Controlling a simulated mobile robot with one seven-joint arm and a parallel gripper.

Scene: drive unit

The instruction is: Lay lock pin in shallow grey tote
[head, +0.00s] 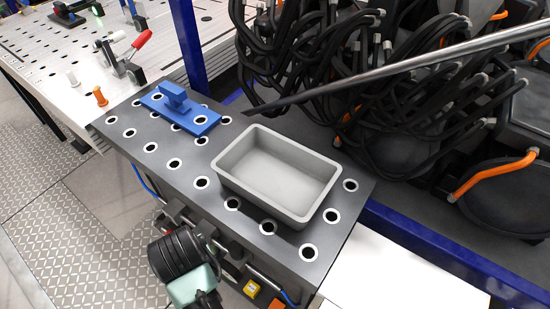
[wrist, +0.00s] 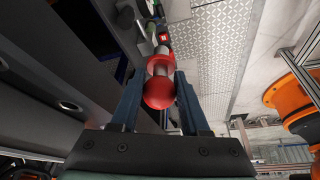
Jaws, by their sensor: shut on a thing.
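The shallow grey tote (head: 285,215) stands upright and empty on the dark perforated bench top in the head view. In the wrist view my gripper (wrist: 160,82) is shut on the lock pin (wrist: 159,92), which has a red ball head, a red collar and a pale shank pointing away from the palm. The dark blue fingers lie on either side of it. In the head view my arm is low, by the near edge of the bench and outside the tote. The fingers and pin cannot be made out there.
A blue plate with a raised grip (head: 180,110) lies on the bench behind and left of the tote. A grey bar (head: 400,75) crosses above the bench's back right. Black hoses (head: 380,115) crowd the right side. A red-handled clamp (head: 140,40) stands on the pale table at upper left.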

